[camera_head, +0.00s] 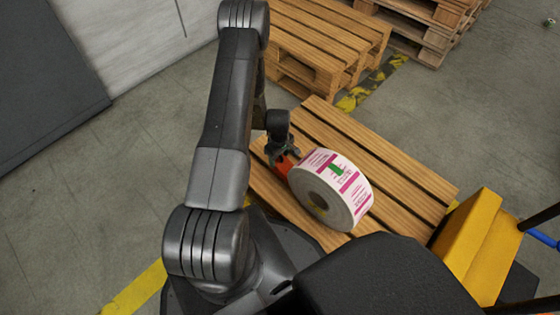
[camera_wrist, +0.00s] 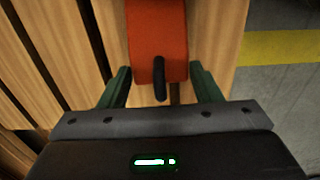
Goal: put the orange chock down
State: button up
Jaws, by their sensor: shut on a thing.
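The orange chock (camera_head: 284,166) is in my gripper (camera_head: 284,157) at the left part of a slatted wooden pallet, beside a label roll. In the wrist view the orange chock (camera_wrist: 158,40) sits at the top middle, with a dark loop on its near face. The green-tipped fingers of my gripper (camera_wrist: 163,88) stand on either side of the chock's near end. Whether the chock touches the pallet (camera_head: 405,175) is not clear. The white and magenta label roll (camera_head: 345,185) stands on edge on the pallet, just right of the chock, and may touch it.
A stack of pallets (camera_head: 325,40) stands behind, with more pallets (camera_head: 430,25) at the back right. A yellow block-like object (camera_head: 475,245) is at the right front. Yellow floor marking (camera_wrist: 285,47) runs beside the pallet. Grey floor is clear at the left.

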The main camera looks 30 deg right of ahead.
jog(key=shift+s+f, duration=0.2)
jog(key=shift+f, duration=0.7)
jog(key=shift+b, duration=0.3)
jog(key=shift+f, duration=0.2)
jog(key=o, duration=1)
jog(key=shift+r, duration=0.1)
notch_tip(320, 180, up, 12)
jog(key=p, duration=0.3)
jog(key=shift+r+p, duration=0.15)
jog(key=shift+p, duration=0.25)
